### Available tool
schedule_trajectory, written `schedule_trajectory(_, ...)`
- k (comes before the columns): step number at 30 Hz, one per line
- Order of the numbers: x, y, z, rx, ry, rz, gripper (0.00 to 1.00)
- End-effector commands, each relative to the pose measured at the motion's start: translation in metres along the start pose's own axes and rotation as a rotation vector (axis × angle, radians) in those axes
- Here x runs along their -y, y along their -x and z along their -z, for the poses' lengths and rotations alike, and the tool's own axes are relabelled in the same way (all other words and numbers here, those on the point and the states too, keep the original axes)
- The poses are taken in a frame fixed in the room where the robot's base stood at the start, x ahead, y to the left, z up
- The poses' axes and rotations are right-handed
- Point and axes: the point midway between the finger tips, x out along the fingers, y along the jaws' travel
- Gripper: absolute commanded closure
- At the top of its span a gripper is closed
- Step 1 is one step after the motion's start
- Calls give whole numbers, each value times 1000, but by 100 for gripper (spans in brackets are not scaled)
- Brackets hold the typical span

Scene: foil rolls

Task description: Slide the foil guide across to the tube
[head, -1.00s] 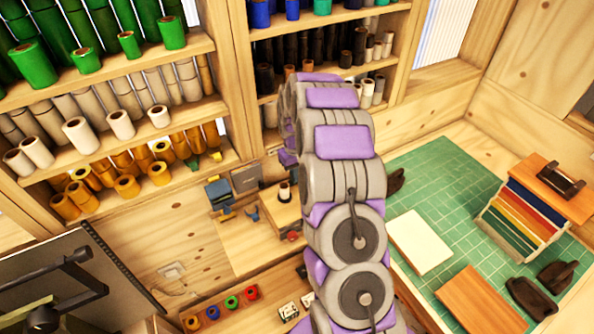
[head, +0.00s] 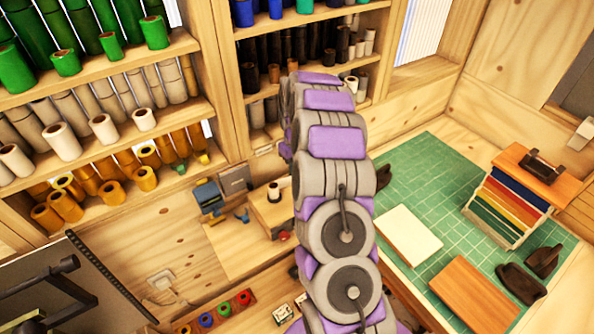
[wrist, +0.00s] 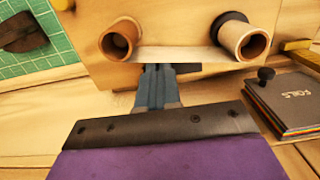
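In the wrist view, two open-ended tubes stick out along a wooden block: a brown left tube (wrist: 120,38) and a paler right tube (wrist: 245,38). The right tube has a black ring (wrist: 228,20) around it. A pale strip (wrist: 185,54) runs between the tubes; I cannot tell whether the ring or the strip is the foil guide. My gripper (wrist: 156,72) points at the block's edge, below and between the tubes. Its blue-grey fingers look close together, but their tips are partly hidden. In the head view, a tube with a dark band (head: 273,192) stands on a block beside my arm.
A stack of coloured sheets marked FOILS (wrist: 296,100) lies right of my gripper. In the head view, a green mat (head: 405,190) holds boards and a foil rack (head: 505,205). Shelves of rolls (head: 100,125) stand at the back left.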

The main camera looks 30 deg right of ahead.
Motion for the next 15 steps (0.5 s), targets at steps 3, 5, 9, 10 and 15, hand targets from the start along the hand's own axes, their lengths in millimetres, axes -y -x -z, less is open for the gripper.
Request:
schedule_trajectory(3,-9,27,28,-104,2,-44,72)
schedule_trajectory(5,-9,32,28,-104,2,-43,69)
schedule_trajectory(9,-8,53,24,-103,4,-42,54)
schedule_trajectory(10,-8,59,23,-104,4,-42,49)
schedule_trajectory(15,-3,94,11,-86,4,-34,47)
